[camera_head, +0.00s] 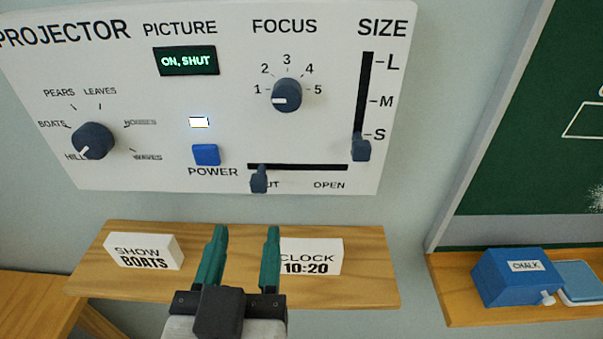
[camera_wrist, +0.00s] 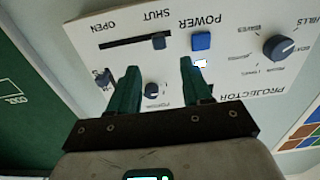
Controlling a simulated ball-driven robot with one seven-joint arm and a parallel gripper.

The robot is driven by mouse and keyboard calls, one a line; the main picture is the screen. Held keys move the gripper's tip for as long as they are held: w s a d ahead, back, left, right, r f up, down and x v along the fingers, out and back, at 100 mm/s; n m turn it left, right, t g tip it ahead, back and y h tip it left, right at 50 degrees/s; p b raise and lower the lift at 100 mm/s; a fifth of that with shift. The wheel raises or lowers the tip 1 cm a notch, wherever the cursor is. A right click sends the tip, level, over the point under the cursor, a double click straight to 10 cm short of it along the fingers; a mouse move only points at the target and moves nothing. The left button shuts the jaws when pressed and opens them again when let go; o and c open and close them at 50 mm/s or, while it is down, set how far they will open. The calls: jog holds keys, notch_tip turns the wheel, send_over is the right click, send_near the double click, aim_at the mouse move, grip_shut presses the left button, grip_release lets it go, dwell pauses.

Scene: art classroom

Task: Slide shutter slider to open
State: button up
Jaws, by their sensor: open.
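The shutter slider (camera_head: 259,179) is a dark knob at the left, SHUT end of a horizontal black slot on the white projector panel (camera_head: 330,120). The OPEN label is at the slot's right end. In the wrist view the shutter slider (camera_wrist: 158,41) shows beyond my fingers, at the SHUT end of its slot. The small display (camera_head: 186,61) reads "ON, SHUT". My gripper (camera_head: 244,232) has its two green fingers apart with nothing between them, and appears below the shutter slider in the head view. The gripper also shows in the wrist view (camera_wrist: 158,75), apart from the slider.
A wooden shelf (camera_head: 200,280) below the panel holds a "SHOW BOATS" block (camera_head: 143,251) and a "CLOCK 10:20" block (camera_head: 312,257). The size slider (camera_head: 361,148) is at S, right of the shutter slot. A blue chalk box (camera_head: 515,277) stands on a ledge at right.

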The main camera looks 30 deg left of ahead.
aim_at(258, 188)
jog(key=p+x, duration=0.2)
jog(key=x, duration=0.8)
jog(key=shift+w+a+p, duration=0.1)
jog(key=shift+w+p, duration=0.3)
jog(key=shift+c, duration=0.3)
grip_shut()
